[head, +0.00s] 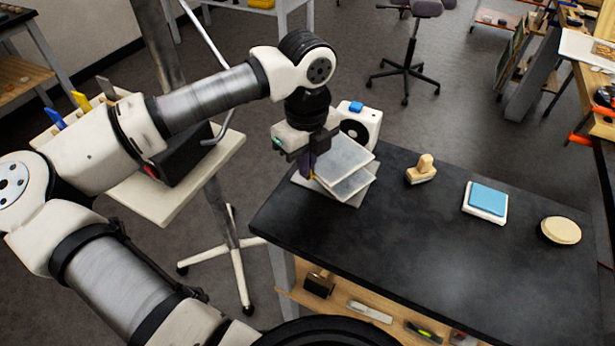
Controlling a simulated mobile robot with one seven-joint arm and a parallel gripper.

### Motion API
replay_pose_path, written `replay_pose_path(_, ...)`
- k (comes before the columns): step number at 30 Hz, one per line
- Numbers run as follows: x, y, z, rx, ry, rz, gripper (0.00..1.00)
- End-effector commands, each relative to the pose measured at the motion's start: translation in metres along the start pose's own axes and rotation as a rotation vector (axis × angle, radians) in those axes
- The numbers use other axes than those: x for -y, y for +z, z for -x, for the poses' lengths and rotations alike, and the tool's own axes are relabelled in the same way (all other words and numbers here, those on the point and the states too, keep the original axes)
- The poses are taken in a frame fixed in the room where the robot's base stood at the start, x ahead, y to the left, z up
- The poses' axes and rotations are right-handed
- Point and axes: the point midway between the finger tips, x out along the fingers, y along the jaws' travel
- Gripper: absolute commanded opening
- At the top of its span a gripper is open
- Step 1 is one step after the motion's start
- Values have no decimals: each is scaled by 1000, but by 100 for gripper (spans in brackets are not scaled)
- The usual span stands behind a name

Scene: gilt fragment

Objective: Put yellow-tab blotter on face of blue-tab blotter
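My gripper (307,160) points down at the left end of the black table, at the left edge of a pale grey square sheet (346,153). A second pale sheet (357,185) shows below it. A small purple part and a thin yellow strip show beside the fingers; whose they are I cannot tell. The fingertips are partly hidden, so their opening is unclear. A blue tab (356,107) tops a white unit with a black disc, just behind the sheets. A blue tab (56,118) and a yellow tab (81,102) stand up from a holder on the left side table.
On the black table (420,255) are a wooden-handled stamp-like block (421,169), a white tray with a blue pad (486,202) and a cream round object (561,230). The table's middle and front are clear. A stool (405,67) stands behind.

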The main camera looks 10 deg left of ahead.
Motion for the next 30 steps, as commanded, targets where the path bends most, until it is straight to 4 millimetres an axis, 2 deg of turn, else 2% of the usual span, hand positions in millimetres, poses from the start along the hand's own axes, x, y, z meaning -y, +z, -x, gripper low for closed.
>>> replay_pose_path(15,0,0,-57,-1,0,-1,0)
replay_pose_path(28,0,0,-62,1,0,0,0)
replay_pose_path(30,0,0,-61,1,0,0,10)
